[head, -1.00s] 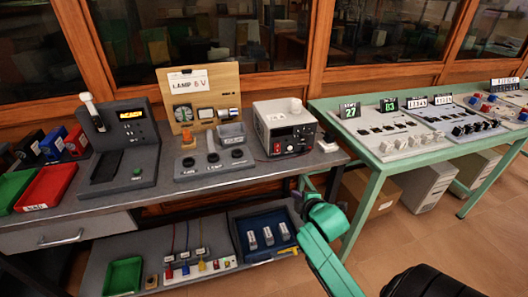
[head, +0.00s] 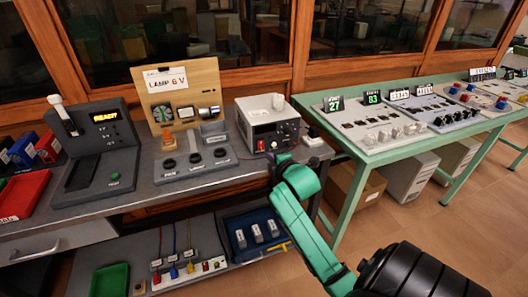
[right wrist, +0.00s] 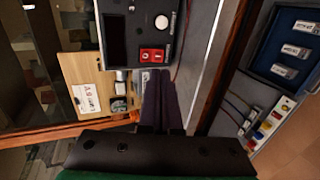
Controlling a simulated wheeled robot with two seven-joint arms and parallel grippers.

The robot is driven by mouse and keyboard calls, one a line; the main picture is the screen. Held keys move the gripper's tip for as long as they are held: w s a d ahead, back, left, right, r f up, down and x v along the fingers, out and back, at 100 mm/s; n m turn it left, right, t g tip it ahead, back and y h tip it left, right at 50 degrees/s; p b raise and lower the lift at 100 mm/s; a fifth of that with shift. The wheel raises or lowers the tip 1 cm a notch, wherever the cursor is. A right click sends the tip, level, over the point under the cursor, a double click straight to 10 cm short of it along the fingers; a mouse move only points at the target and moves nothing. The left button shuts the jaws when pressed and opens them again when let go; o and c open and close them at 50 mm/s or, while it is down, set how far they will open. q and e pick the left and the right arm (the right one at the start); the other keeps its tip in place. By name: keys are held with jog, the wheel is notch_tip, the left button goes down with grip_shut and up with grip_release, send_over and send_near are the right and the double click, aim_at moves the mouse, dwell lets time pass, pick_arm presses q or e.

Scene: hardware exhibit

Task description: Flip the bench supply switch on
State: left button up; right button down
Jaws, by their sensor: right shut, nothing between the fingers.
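The bench supply (head: 262,112) is a pale box with a dark front panel, on the grey bench right of the lamp board. In the right wrist view its front panel (right wrist: 115,32) shows a dark display, a round pale knob and a red switch (right wrist: 152,55). My right gripper (head: 276,158) is in front of the supply's front, low and near the bench edge. In the right wrist view its dark fingers (right wrist: 158,74) are together and empty, with their tips just short of the red switch in the picture. I cannot tell whether they touch it. My left gripper is not in view.
The lamp board (head: 180,95) and a grey knob console (head: 195,160) stand left of the supply. A black READY unit (head: 98,150) is further left. A blue tray (head: 230,222) sits on the shelf below. A green table (head: 360,152) with panels stands right.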

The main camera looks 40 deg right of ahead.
aim_at(261, 149)
jog(key=x, duration=0.6)
jog(key=shift+w+d+f, duration=0.1)
jog(key=shift+w+f, duration=0.05)
jog(key=shift+w, duration=0.2)
